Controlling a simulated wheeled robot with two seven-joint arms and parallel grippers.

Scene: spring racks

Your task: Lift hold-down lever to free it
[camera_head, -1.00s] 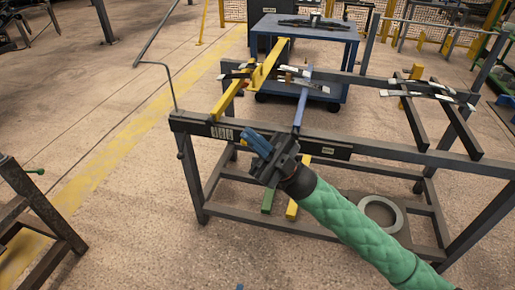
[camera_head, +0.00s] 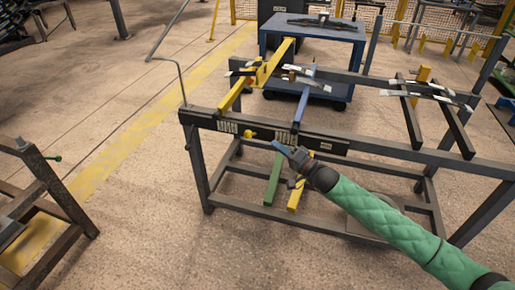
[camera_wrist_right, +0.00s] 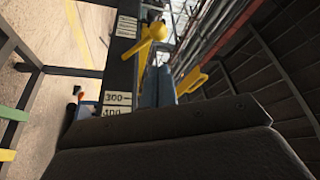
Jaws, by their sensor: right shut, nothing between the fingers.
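A long yellow lever (camera_head: 235,95) and a blue lever (camera_head: 302,100) lie across the dark rack, reaching the front rail (camera_head: 345,142). A small yellow knob (camera_head: 249,134) sticks out at the front rail; a yellow knob also shows beyond my fingers in the right wrist view (camera_wrist_right: 152,32). I cannot tell for sure which part is the hold-down lever. My right gripper (camera_head: 279,147) is at the front rail, right of the knob and apart from it. Its blue fingers (camera_wrist_right: 157,87) are shut and empty. My left gripper is out of view.
Scale labels (camera_wrist_right: 117,99) mark the rail. A bent rod (camera_head: 183,78) rises at the rack's left corner. Green (camera_head: 273,178) and yellow (camera_head: 297,196) bars show below the rail. A blue cart (camera_head: 312,35) stands behind.

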